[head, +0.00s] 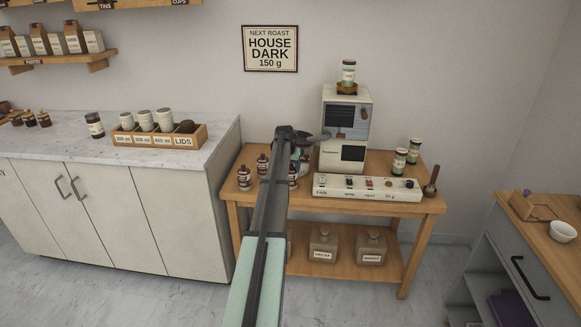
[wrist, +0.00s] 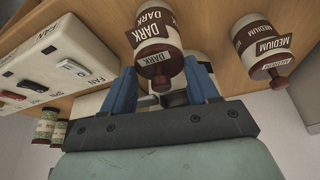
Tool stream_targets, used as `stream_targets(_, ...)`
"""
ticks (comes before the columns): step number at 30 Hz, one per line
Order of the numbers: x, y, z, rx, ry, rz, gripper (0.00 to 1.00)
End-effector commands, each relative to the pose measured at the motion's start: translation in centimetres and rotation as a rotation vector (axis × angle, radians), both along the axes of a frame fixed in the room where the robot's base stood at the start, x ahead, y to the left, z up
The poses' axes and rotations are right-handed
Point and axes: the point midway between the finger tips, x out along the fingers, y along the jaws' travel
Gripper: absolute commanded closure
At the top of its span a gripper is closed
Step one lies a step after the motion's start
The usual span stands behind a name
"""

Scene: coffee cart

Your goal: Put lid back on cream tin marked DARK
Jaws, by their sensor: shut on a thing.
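The cream tin marked DARK (wrist: 150,24) shows at the top of the wrist view, with brown bands and a white label. Its brown lid (wrist: 152,71), with a small DARK label and a knob, is at the tin's top end. My gripper (wrist: 161,76) has its blue fingers on either side of this lid and is shut on it. The lid looks lined up with the tin and close against it; I cannot tell whether it is fully seated. In the head view my arm hides the fingers and lid.
A tin marked MEDIUM (wrist: 262,42), with its lid on, stands beside the DARK tin. The control panel (head: 367,187) is on the other side. The white roaster (head: 345,120) stands behind on the wooden cart (head: 400,205). A LIDS box (head: 160,135) sits on the marble counter.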

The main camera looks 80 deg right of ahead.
Motion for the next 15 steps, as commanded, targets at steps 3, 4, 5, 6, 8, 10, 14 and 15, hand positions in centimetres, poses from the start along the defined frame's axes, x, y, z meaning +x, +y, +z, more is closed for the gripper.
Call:
stream_targets(3,0.0,-0.01,0.01,0.0,0.0,0.0,0.34)
stream_targets(4,0.0,-0.01,0.01,0.0,0.0,0.0,0.31)
stream_targets(5,0.01,-0.01,0.01,0.0,0.0,0.0,0.28)
stream_targets(6,0.01,-0.01,0.01,0.0,0.0,0.0,0.24)
stream_targets(8,0.0,-0.01,0.01,0.0,0.0,0.0,0.19)
stream_targets(10,0.0,0.0,0.0,0.0,0.0,0.0,0.12)
stream_targets(14,0.0,0.0,0.0,0.0,0.0,0.0,0.11)
stream_targets(15,0.0,0.0,0.0,0.0,0.0,0.0,0.11)
